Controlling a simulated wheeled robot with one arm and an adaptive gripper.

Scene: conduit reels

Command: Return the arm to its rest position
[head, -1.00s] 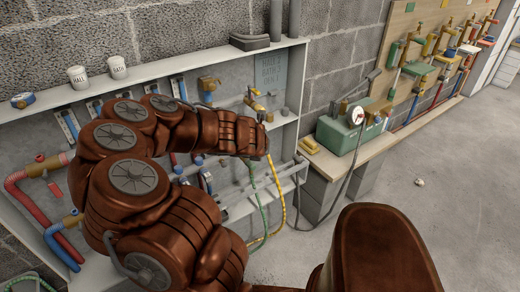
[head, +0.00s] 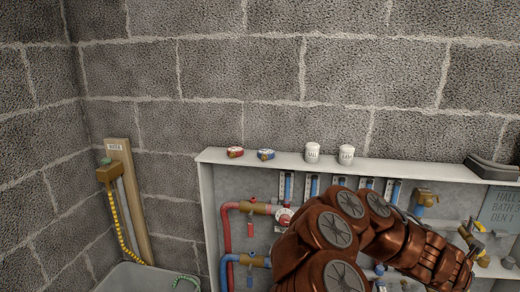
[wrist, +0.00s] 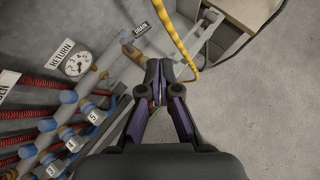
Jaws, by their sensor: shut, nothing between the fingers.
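My gripper (wrist: 158,98) shows in the wrist view with its dark fingers together and nothing between them. It hangs in front of the manifold pipes, with the grey floor beyond it. In the head view my copper-brown arm is folded across the lower right, in front of the pipe cabinet (head: 206,215). The gripper's fingers cannot be made out in the head view.
In the wrist view a yellow hose (wrist: 176,38) passes close beyond the fingertips. Numbered valves and a round gauge (wrist: 77,64) lie at left. Open floor (wrist: 270,110) is at right. In the head view two white cups (head: 312,153) and tape rolls (head: 235,152) stand on the cabinet top.

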